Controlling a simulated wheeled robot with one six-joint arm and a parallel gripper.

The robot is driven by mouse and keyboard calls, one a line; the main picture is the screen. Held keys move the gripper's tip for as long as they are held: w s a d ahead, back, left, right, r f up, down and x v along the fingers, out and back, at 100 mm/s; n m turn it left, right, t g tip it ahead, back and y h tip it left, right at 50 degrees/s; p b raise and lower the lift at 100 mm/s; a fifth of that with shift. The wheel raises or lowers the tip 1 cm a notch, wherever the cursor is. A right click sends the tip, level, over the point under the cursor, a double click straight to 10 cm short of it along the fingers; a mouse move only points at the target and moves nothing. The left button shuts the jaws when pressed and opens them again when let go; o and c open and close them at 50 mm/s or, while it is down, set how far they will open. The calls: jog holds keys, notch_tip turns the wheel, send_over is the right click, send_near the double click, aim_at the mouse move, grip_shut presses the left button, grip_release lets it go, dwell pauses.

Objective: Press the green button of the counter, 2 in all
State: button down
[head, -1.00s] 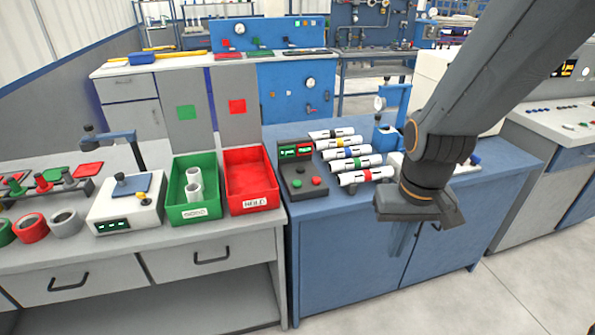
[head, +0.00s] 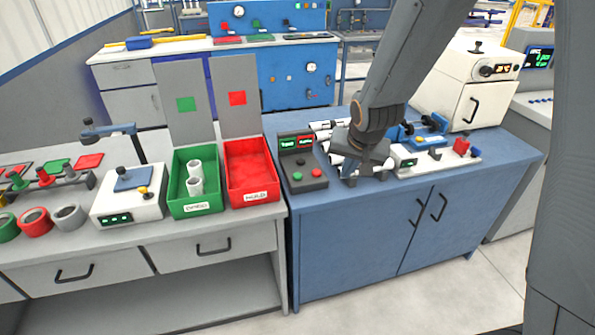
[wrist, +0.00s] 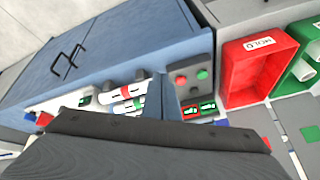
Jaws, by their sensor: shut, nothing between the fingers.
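The counter (head: 288,160) is a dark box on the blue cabinet top, with a lit green and red display at its back. Its green button (head: 298,175) is at the front left, beside a red button (head: 317,172). In the wrist view the green button (wrist: 202,74) and red button (wrist: 181,80) show to the right of the fingers. My gripper (head: 348,178) is shut and empty, pointing down just right of the counter, apart from the green button. Its fingers (wrist: 160,76) also show in the wrist view. The display digits are too small to read surely.
White banded pipes (head: 338,160) lie behind and beside my gripper. A red HOLD bin (head: 254,198) and a green bin (head: 197,210) holding white pipes stand left of the counter. A white fixture (head: 440,160) is to the right.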

jog(key=w+a+m+t+y+p, duration=0.2)
jog(key=w+a+t, duration=0.1)
jog(key=w+a, duration=0.9)
jog(key=shift+w+a+r+y, duration=0.15)
jog(key=shift+a+r+y, duration=0.2)
jog(key=shift+r+y, duration=0.05)
jog(key=shift+f, duration=0.1)
jog(key=b, duration=0.6)
send_over(299, 177)
notch_tip(299, 177, down, 8)
jog(key=shift+r, duration=0.25)
jog(key=shift+f+b, duration=0.3)
jog(key=shift+f, duration=0.25)
jog(key=shift+f, duration=0.1)
jog(key=shift+f, duration=0.35)
